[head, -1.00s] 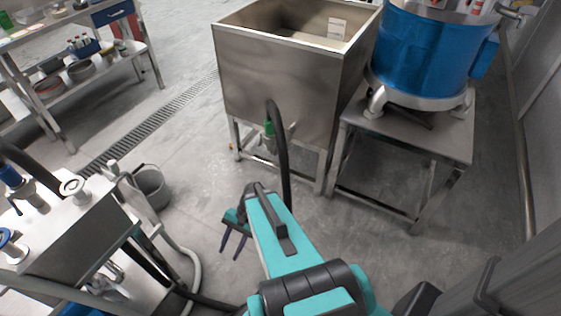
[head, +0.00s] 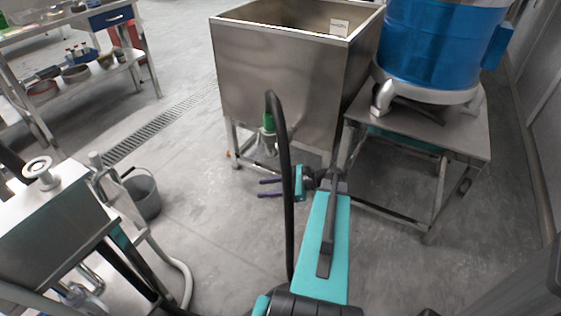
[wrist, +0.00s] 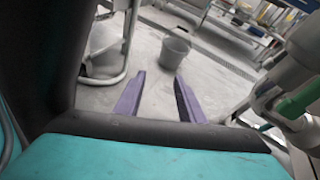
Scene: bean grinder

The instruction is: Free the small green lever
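The small green lever (head: 268,121) sits on a valve (head: 268,142) under the steel hopper bin (head: 275,75). In the wrist view the green lever (wrist: 302,98) is at the right edge, against the pale valve pipe (wrist: 296,68). My gripper (head: 260,188) has two purple fingers, apart and empty, pointing left in the head view. It shows below the valve there, apart from the lever. In the wrist view my gripper (wrist: 159,77) points toward open floor, with the lever to the right of its fingers. A black hose crosses just right of the lever.
A blue drum machine (head: 435,45) stands on a steel table (head: 440,135) at the right. A grey bucket (head: 143,192) and a steel unit (head: 50,225) are at the left. A shelf with bowls (head: 75,74) is at the back left. The floor between is clear.

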